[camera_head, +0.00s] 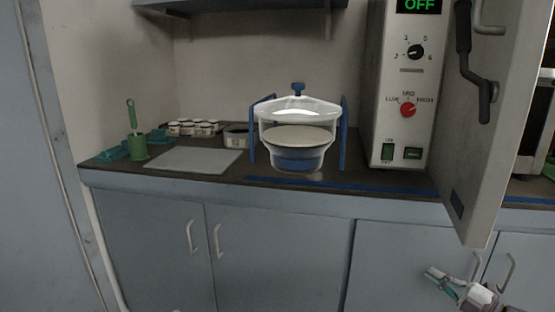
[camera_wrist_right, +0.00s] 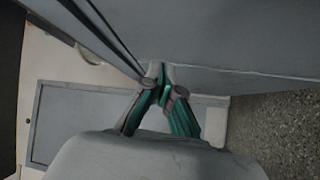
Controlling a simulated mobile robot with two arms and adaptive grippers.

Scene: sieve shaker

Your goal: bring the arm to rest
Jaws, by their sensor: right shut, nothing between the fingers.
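My right gripper (camera_head: 432,273) is at the lower right of the head view, in front of the cabinet doors and below the counter edge. In the right wrist view its green-padded fingers (camera_wrist_right: 160,82) meet at the tips. It is shut and holds nothing. My left gripper is not in view. The sieve shaker (camera_head: 292,160) stands on the counter, with a clear cover, a blue knob on top and blue side posts.
A control box (camera_head: 398,135) with an OFF display stands right of the shaker. An open door (camera_head: 480,130) juts out above my right gripper. A grey sheet (camera_head: 193,160), small jars (camera_head: 193,128) and a green holder (camera_head: 137,148) are on the left counter.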

